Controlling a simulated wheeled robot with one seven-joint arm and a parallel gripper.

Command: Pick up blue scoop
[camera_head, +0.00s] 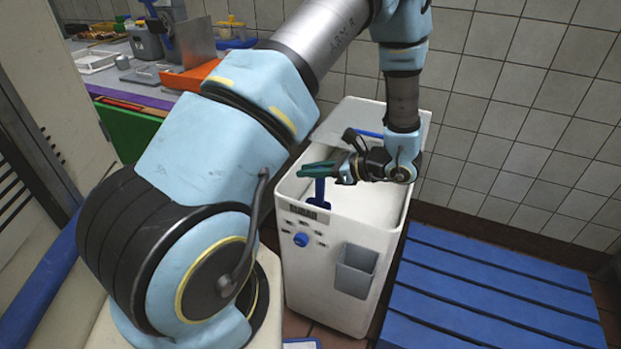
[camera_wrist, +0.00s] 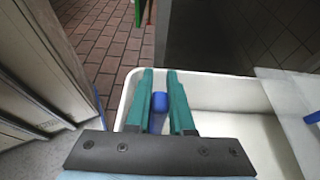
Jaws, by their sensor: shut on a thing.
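The blue scoop (camera_head: 319,191) is at the near-left inside edge of the white bin in the head view, its handle standing up between my fingers and its lower part low against the front wall. My gripper (camera_head: 318,171) has green fingers and reaches across the bin's opening from the right. In the wrist view the green fingers (camera_wrist: 160,100) are shut on the blue handle (camera_wrist: 158,105), whose rounded end shows between them. The scoop's lower end is hidden in the wrist view.
The white bin (camera_head: 340,262) has a blue knob and a small grey box on its front. A blue slatted pallet (camera_head: 480,295) lies to its right. A tiled wall (camera_head: 530,110) stands behind. A cluttered counter with an orange tray (camera_head: 190,77) is at the back left.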

